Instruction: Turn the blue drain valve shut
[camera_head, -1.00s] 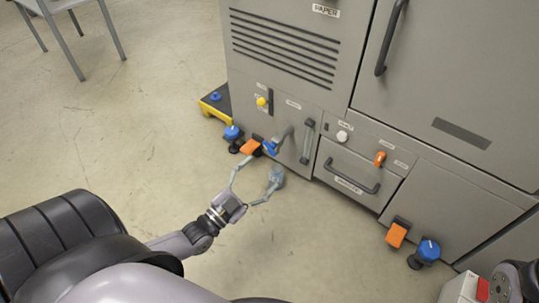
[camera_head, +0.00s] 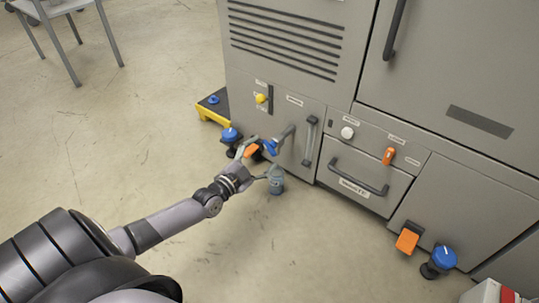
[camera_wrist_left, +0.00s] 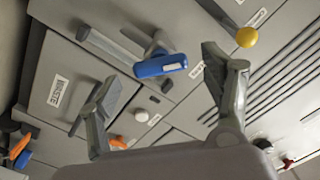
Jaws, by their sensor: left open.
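The blue drain valve (camera_head: 269,147) is a small blue lever on a grey pipe low on the front of the grey machine. In the left wrist view the blue lever (camera_wrist_left: 160,66) lies roughly crosswise on its pipe. My left gripper (camera_head: 262,160) is open close in front of the valve. In the left wrist view its spread fingers (camera_wrist_left: 160,80) stand either side of the lever, with nothing between them clearly gripped. Whether a finger touches the lever I cannot tell. My right gripper is out of view.
A blue knob (camera_head: 230,135) and an orange part (camera_head: 251,151) sit close left of the valve. A yellow knob (camera_head: 261,99) is above. A drawer handle (camera_head: 357,180) juts out at right.

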